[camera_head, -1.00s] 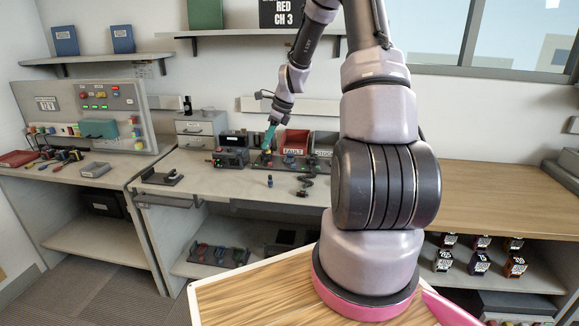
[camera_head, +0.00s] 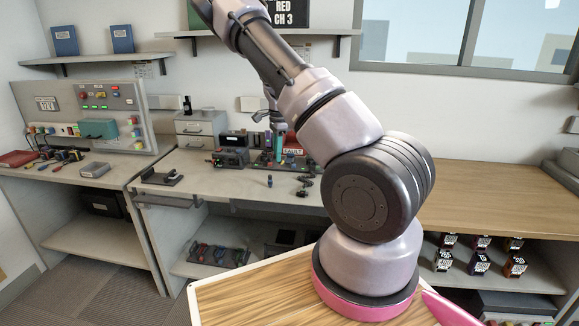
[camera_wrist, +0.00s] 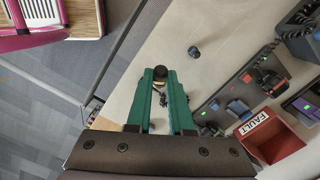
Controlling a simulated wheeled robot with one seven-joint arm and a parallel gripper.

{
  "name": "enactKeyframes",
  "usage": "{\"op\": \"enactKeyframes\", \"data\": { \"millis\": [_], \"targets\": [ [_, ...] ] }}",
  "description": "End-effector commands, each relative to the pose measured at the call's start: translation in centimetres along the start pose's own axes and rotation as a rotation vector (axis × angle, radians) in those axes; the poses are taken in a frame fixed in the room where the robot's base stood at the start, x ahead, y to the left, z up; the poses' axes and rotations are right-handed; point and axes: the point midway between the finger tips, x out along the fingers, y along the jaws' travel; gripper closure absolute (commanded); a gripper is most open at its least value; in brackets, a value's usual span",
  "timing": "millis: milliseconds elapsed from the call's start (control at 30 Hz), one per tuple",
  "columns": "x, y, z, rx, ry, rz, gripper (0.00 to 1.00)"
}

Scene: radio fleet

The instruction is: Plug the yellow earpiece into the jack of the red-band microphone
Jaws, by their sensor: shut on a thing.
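My gripper (camera_wrist: 160,76) has green fingers and is shut on a small dark round-ended piece with yellow (camera_wrist: 160,84) on it, which looks like the yellow earpiece. The fingers hide part of it, and thin dark cord shows between them. In the head view my gripper (camera_head: 279,152) points down over the back of the workbench, left of the red FAULT bin. A black coiled-cord device (camera_head: 304,186) lies on the bench; I see no red band on it. I cannot make out which item is the red-band microphone or its jack.
The red FAULT bin (camera_wrist: 264,132) stands beside dark units (camera_wrist: 246,78) with small lights. A dark upright piece (camera_head: 269,181) stands alone on the bench, also seen in the wrist view (camera_wrist: 194,52). A black holder (camera_head: 162,178) lies at left. The bench front (camera_head: 225,186) is mostly clear.

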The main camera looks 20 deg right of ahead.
Motion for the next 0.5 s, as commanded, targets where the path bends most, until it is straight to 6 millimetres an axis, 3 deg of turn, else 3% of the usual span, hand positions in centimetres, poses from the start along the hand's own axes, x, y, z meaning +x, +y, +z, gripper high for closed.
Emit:
{"op": "enactKeyframes", "data": {
  "millis": [500],
  "targets": [
    [3.3,-1.0,-3.1,-0.426,0.232,-0.026,1.0]
  ]
}}
